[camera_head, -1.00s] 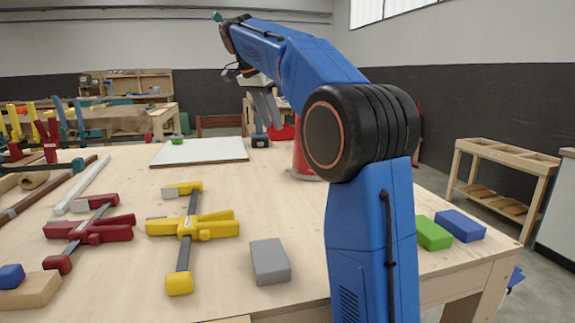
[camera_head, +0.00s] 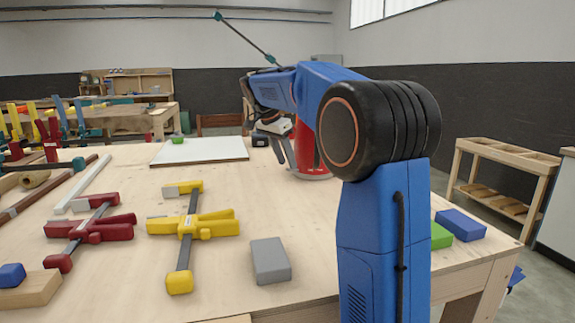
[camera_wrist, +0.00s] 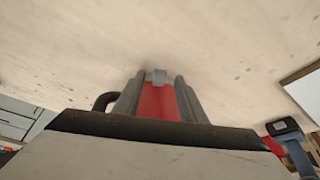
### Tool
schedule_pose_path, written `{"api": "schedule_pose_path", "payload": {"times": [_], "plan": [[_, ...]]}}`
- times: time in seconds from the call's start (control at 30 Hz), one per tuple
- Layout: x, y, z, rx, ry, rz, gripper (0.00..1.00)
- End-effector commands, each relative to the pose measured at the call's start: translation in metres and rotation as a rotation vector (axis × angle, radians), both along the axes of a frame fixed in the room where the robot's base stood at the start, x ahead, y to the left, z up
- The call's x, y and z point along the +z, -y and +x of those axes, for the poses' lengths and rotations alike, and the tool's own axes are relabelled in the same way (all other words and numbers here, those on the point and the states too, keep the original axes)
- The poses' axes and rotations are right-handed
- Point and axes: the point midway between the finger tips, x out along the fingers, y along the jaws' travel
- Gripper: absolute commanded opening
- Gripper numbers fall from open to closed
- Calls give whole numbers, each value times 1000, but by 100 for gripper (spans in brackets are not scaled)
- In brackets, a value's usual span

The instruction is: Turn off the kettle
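The red kettle (camera_head: 308,148) stands on the workbench behind my arm, which hides much of it. In the wrist view its red body (camera_wrist: 158,103) shows between my fingers, with a small grey tab (camera_wrist: 160,77) at its far end. A black curved piece, perhaps its handle (camera_wrist: 103,101), shows to the left. My gripper (camera_head: 287,167) points down at the kettle's left side in the head view. Its two fingers show apart in the wrist view (camera_wrist: 160,88), with red between them. I cannot tell whether they touch the kettle.
On the workbench are a yellow clamp (camera_head: 187,228), a red clamp (camera_head: 90,230), a grey block (camera_head: 270,261), a blue block (camera_head: 460,224) and a partly hidden green block (camera_head: 441,236). A white board (camera_head: 200,152) lies behind.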

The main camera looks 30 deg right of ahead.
Motion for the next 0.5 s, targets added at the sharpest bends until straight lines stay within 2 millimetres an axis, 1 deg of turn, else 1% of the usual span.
{"api": "schedule_pose_path", "payload": {"times": [0.03,0.2,0.5], "plan": [[-6,3,0,0,-1,0,38],[-18,8,1,0,0,0,38],[-21,9,2,0,1,0,38]]}}
